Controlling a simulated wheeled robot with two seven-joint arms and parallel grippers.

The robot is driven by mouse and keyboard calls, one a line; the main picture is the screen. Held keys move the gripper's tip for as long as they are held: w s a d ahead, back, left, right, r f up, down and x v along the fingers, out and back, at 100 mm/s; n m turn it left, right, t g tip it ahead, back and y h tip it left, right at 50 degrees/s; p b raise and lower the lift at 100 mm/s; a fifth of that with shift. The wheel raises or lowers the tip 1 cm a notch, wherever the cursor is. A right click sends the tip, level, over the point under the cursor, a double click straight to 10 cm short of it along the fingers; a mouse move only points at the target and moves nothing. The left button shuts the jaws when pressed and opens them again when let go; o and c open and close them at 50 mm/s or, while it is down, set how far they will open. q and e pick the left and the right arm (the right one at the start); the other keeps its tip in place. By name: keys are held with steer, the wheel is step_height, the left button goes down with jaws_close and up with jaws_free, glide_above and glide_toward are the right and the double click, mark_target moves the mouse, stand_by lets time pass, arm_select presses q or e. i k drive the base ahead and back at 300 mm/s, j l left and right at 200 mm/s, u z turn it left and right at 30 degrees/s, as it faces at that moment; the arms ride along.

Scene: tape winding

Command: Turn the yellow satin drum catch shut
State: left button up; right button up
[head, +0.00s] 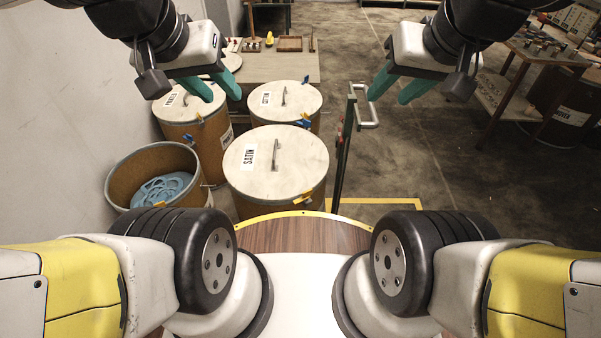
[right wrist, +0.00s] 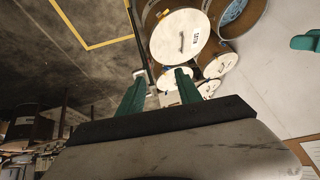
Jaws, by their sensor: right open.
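The near drum with a SATIN label (head: 249,154) has a pale round lid (head: 285,175) with a bar handle; the lid also shows in the right wrist view (right wrist: 172,45). A small yellow catch (head: 303,197) sits at its near right rim; whether it is turned shut I cannot tell. My left gripper (head: 219,95) is open and empty, above the drums at back left. My right gripper (head: 388,98) is open and empty, to the right of the drums beyond a metal handle. Its fingers show apart in the right wrist view (right wrist: 158,90). Neither gripper touches the catch.
An upright dark post with a metal handle (head: 367,124) stands right of the SATIN drum. An open drum (head: 118,182) with blue coils is at left. Floor (head: 440,160) at right is clear.

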mark_target(306, 194)
steer(key=i+l, duration=0.1)
steer(key=l, duration=0.3)
steer(key=i+l, duration=0.1)
steer(key=l, duration=0.35)
steer(key=i+l, duration=0.15)
steer(key=l, duration=0.25)
steer(key=i+l, duration=0.1)
steer(key=l, duration=0.35)
steer(key=i+l, duration=0.1)
steer(key=l, duration=0.3)
steer(key=u, duration=0.05)
